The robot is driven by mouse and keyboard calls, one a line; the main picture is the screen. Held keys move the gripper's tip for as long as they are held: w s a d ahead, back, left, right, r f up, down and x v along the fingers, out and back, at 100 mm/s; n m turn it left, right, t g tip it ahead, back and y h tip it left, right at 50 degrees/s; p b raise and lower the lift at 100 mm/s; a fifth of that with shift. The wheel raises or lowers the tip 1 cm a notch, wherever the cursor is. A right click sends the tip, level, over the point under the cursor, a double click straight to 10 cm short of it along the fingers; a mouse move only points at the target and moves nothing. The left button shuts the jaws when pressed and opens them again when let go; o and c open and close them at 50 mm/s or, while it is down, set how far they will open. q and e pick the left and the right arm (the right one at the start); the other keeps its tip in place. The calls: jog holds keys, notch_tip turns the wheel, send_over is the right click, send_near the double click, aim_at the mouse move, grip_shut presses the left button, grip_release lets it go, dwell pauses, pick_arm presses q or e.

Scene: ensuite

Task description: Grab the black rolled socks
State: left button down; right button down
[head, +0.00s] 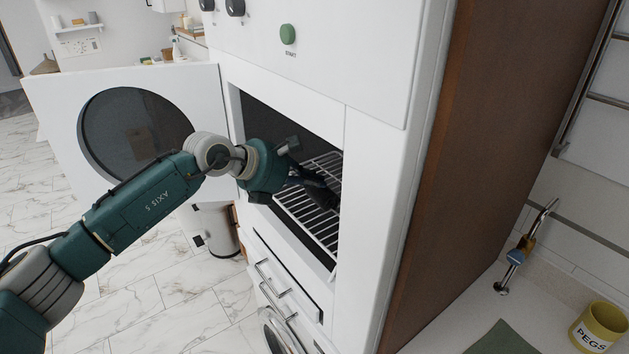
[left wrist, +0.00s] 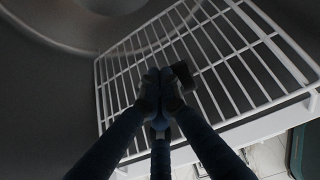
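My left gripper (head: 318,192) reaches through the open front of the white cabinet, over the wire rack (head: 300,208) inside. In the left wrist view its dark fingers (left wrist: 160,92) are drawn close together above the white rack (left wrist: 225,65). A small black thing (left wrist: 183,74), probably the black rolled socks, shows just behind and to the right of the right-hand fingertip. Most of it is hidden by the fingers, so I cannot tell whether they grip it. I cannot make out the socks in the head view. My right gripper is not in view.
The cabinet door (head: 205,100) with a round dark window stands open to the left. The opening's walls are close around my gripper. Drawers with handles (head: 272,280) lie below. At right are a brown side panel (head: 470,130) and a yellow pegs pot (head: 598,328) on a counter.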

pick_arm(q)
jog(key=s+a+b, duration=0.2)
jog(key=s+a, duration=0.2)
jog(key=a, duration=0.1)
jog(key=shift+a+f+b, duration=0.2)
jog(key=shift+f+b, duration=0.15)
jog(key=shift+b, duration=0.05)
jog(key=shift+w+r, duration=0.1)
dwell(0.8)
